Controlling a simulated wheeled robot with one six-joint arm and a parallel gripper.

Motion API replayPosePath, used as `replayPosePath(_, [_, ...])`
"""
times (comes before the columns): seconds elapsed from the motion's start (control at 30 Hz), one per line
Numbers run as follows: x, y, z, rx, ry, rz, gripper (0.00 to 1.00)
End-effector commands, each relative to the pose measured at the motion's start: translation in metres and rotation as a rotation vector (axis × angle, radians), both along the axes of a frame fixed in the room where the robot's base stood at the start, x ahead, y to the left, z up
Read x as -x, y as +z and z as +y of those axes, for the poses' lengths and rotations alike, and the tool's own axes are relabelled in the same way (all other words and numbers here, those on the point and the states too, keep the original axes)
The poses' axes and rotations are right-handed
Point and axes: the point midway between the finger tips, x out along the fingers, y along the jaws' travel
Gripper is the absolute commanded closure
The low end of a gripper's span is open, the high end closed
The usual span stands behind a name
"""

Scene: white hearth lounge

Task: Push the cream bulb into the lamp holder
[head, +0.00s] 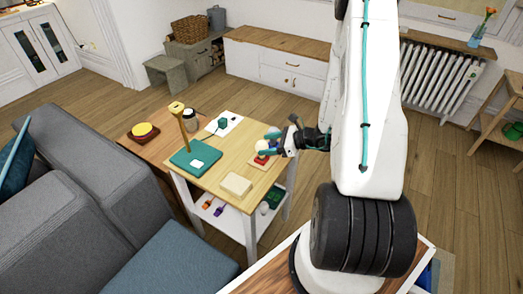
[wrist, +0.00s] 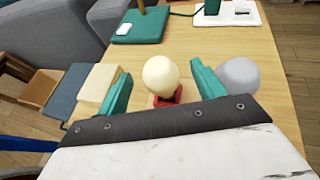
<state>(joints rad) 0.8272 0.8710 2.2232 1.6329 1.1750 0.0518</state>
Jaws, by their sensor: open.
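The cream bulb (wrist: 160,75) stands upright over a small red stand (wrist: 168,101) on the wooden table. In the head view the bulb (head: 263,145) is partly hidden by my gripper. My gripper (wrist: 160,88) is open, with its teal fingers on either side of the bulb and a gap showing on both sides. It reaches in from the right in the head view (head: 271,143). A dark green upright piece, possibly the lamp holder (head: 222,121), stands on a white plate at the back of the table; only its lower part shows in the wrist view (wrist: 211,7).
A grey-white ball (wrist: 239,76) sits just right of the right finger. A cream block (head: 236,185) lies near the table's front edge. A teal base (head: 187,163) with a tall wooden post stands at the left. A grey sofa (head: 75,180) borders the table.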

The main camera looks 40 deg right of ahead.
Motion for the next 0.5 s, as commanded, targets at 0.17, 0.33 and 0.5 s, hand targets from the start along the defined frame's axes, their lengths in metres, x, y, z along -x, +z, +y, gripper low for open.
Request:
replayPosePath(0.17, [-0.017,-0.014,0.015,-0.001,0.004,0.001,0.32])
replayPosePath(0.33, [-0.032,-0.022,0.027,0.000,0.004,0.000,0.32])
replayPosePath(0.5, [-0.036,-0.024,0.029,0.000,0.002,0.000,0.32])
